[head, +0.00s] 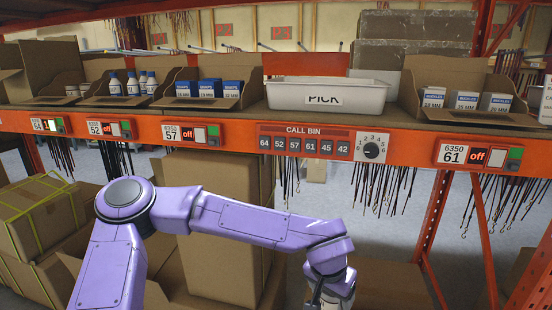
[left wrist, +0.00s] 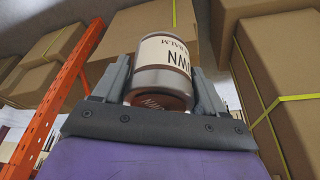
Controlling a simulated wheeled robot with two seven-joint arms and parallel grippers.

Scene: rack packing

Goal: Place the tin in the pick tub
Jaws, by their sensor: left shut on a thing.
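The pick tub (head: 358,97) is a white open tub marked PICK on the orange shelf, right of the middle of the head view. The tin sits between the two grey fingers. In the head view, my left gripper (head: 330,297) is at the bottom edge, below the shelf and the tub, mostly cut off. My right gripper is in neither view.
Cardboard bins with white bottles (head: 131,84), blue SNAPS boxes (head: 208,90) and BUCKLES boxes (head: 465,101) flank the tub. The orange shelf beam (head: 225,134) carries labels and a dial. Dark straps (head: 290,175) hang below it. Large cartons (head: 205,225) stand underneath.

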